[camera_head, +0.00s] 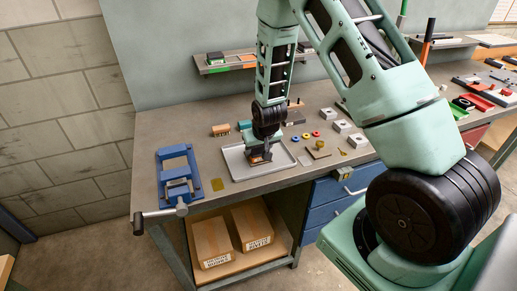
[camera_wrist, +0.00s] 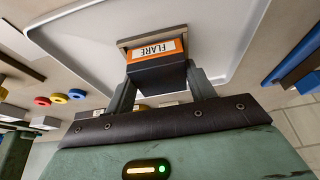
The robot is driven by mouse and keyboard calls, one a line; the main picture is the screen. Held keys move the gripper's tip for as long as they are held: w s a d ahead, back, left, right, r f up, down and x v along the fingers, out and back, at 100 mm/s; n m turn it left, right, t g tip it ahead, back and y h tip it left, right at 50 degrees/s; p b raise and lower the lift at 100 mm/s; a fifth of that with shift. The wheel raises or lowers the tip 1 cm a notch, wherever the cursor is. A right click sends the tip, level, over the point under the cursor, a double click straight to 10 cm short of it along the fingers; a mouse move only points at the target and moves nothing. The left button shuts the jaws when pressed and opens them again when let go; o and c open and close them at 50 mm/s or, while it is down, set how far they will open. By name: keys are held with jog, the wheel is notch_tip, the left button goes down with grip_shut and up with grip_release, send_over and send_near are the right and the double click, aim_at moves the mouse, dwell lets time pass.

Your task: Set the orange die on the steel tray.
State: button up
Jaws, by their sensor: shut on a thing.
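The orange die (camera_wrist: 158,50) has an orange front with a white label reading FLARE, above a dark block. My gripper (camera_wrist: 160,88) is shut on it, with one finger on each side of the dark part. In the head view my gripper (camera_head: 259,152) points down over the steel tray (camera_head: 232,164), and the die (camera_head: 262,159) shows as a small orange patch at its end. The tray is a shallow pale sheet with a raised rim, also in the wrist view (camera_wrist: 90,38). I cannot tell whether the die touches the tray.
Blocks (camera_head: 221,129) sit behind the tray. Red, yellow and blue rings (camera_head: 305,136) and pale square blocks (camera_head: 341,126) lie to its right. Boxes (camera_head: 212,242) are on the lower shelf.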

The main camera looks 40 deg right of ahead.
jog(key=shift+f+b, duration=0.25)
jog(key=shift+b, duration=0.1)
dwell(0.8)
dwell(0.4)
jog(key=o, duration=1.5)
jog(key=shift+o, duration=0.5)
jog(key=b+v, duration=0.1)
jog(key=v, duration=1.6)
jog(key=shift+s+r+b, duration=0.15)
jog(key=shift+b, duration=0.25)
